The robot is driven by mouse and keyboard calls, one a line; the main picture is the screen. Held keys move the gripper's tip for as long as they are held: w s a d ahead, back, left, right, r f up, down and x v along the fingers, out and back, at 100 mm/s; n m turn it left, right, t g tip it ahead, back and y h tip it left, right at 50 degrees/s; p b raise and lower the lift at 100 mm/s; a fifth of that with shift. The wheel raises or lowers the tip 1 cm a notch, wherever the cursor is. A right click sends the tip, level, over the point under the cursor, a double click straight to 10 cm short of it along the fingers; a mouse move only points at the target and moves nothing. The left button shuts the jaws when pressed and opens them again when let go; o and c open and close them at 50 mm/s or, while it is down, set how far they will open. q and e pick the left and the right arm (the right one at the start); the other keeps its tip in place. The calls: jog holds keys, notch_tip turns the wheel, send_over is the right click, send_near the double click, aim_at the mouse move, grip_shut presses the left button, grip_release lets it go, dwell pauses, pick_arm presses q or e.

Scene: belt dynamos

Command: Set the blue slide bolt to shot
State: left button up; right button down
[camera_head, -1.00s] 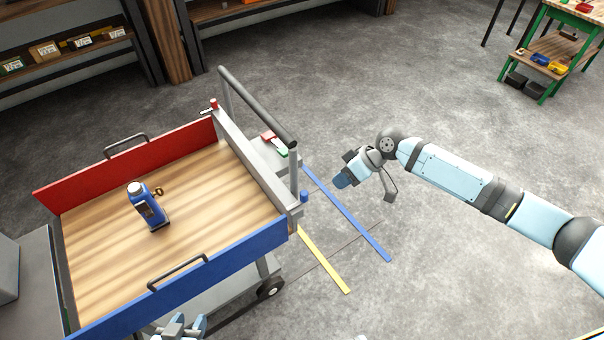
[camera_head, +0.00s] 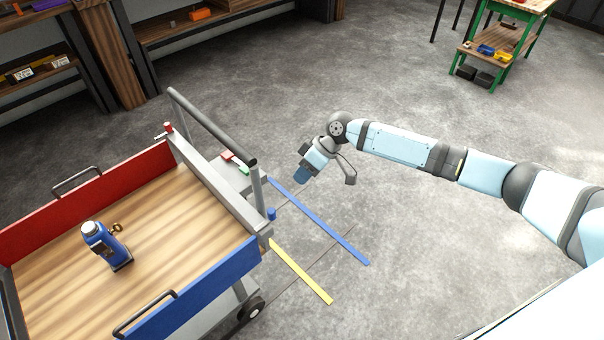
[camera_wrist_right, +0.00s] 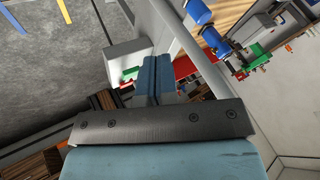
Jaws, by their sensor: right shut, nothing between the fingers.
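A small blue knob (camera_head: 271,213), which looks like part of the blue slide bolt, stands at the near corner post of the trolley's end frame. Its bolt rod is too small to read, so I cannot tell its setting. My right gripper (camera_head: 301,175) hangs over the floor just right of the trolley's end, apart from the knob, pointing down and left. Its blue fingers are shut and empty, as the right wrist view (camera_wrist_right: 157,75) shows. A blue cylinder (camera_wrist_right: 198,12) shows at the top of that view; I cannot tell whether it is the knob. My left gripper is out of view.
The trolley (camera_head: 215,275) has a wooden deck, red and blue side boards and a grey handle bar (camera_head: 210,125). A blue bottle-shaped jack (camera_head: 105,245) stands on it. A red knob (camera_head: 168,128) marks the far corner. Blue (camera_head: 320,222) and yellow (camera_head: 303,273) strips lie on clear floor.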

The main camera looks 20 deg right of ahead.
aim_at(268, 211)
jog(key=s+a+f, duration=0.2)
jog(key=a+f, duration=0.3)
jog(key=a, duration=0.2)
jog(key=shift+p, duration=0.4)
jog(key=a, duration=0.1)
jog(key=s+a+p, duration=0.1)
jog(key=a, duration=0.2)
jog(key=shift+s+p, duration=0.25)
jog(key=shift+p, duration=0.1)
jog(key=shift+a, duration=0.1)
